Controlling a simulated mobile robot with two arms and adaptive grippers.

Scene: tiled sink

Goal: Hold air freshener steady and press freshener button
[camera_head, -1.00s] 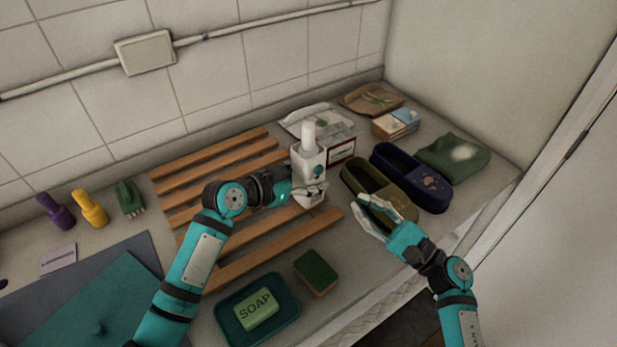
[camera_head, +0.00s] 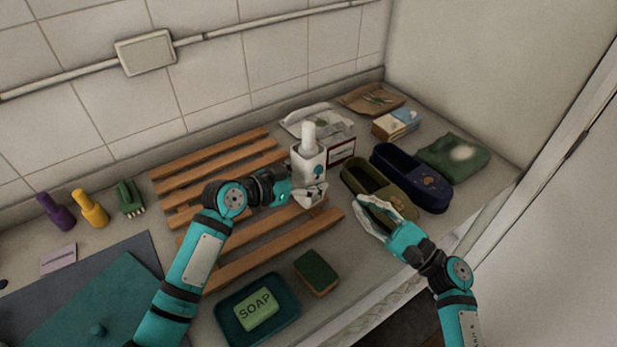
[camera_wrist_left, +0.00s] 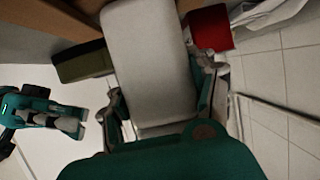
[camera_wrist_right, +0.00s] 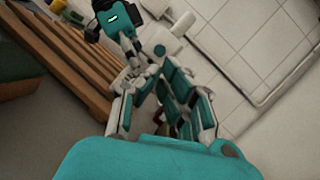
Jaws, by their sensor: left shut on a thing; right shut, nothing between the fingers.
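The air freshener (camera_head: 309,160) is a white bottle with a white top and a teal mark on its front. It stands nearly upright over the wooden slatted rack. My left gripper (camera_head: 310,192) is shut around its lower body. In the left wrist view the freshener's pale body (camera_wrist_left: 150,60) fills the space between the fingers. My right gripper (camera_head: 376,208) is shut and empty, to the right of and below the freshener, apart from it. The freshener's white top (camera_wrist_right: 160,42) shows beyond the right fingers in the right wrist view.
The slatted rack (camera_head: 232,262) lies under the left arm. An olive slipper (camera_head: 354,181) and a navy slipper (camera_head: 430,190) are beside the right gripper. A sponge (camera_head: 317,272) and a soap tray (camera_head: 290,322) are in front. A white packet and red-edged box are behind the freshener.

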